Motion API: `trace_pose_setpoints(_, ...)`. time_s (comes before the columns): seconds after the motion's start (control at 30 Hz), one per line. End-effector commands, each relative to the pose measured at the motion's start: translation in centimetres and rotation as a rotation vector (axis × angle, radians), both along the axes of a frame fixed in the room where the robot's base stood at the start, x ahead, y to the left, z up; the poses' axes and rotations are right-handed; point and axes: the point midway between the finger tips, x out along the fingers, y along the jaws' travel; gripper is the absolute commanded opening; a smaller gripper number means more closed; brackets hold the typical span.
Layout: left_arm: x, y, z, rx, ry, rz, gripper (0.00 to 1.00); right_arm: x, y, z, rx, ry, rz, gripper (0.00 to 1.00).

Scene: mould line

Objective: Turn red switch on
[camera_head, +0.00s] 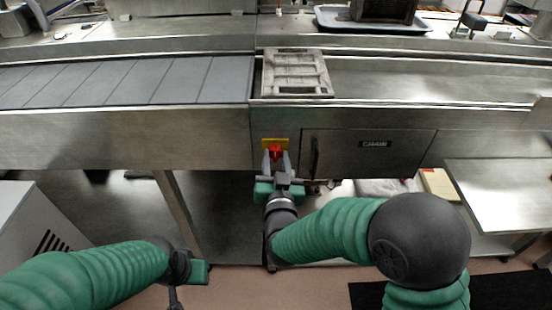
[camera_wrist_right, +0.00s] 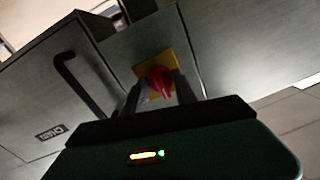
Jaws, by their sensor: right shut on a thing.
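The red switch (camera_head: 275,150) is on a yellow plate (camera_head: 267,142) on the front of the metal line, below the grey mould. In the right wrist view the red switch (camera_wrist_right: 160,82) shows between my fingers, in front of the yellow plate (camera_wrist_right: 143,70). My right gripper (camera_head: 276,158) is at the switch, shut on it, with one finger on each side. It also shows in the right wrist view (camera_wrist_right: 161,90). My left gripper (camera_head: 178,295) is low at the left, away from the line, and its fingers are partly cut off by the bottom edge.
A dark door handle (camera_head: 314,158) stands out just right of my right gripper. A grey mould (camera_head: 296,74) lies on the line above the switch. A metal side table (camera_head: 505,195) is at the right, and a white cabinet (camera_head: 40,240) is at the left.

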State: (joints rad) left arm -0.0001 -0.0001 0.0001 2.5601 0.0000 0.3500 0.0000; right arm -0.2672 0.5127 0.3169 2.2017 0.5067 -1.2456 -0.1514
Motion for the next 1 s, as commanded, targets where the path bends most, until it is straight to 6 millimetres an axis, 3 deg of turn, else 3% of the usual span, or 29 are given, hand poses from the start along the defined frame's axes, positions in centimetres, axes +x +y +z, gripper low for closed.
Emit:
trace_pose_setpoints(0.47,0.0,0.0,-0.9,0.0,0.0,0.0,0.36,0.0,-0.1,-0.2,0.079,-0.002,-0.002,0.0)
trace_pose_setpoints(1.0,0.0,0.0,-5.1,0.0,0.0,0.0,0.36,0.0,-0.1,-0.6,0.532,-0.002,-0.002,0.0)
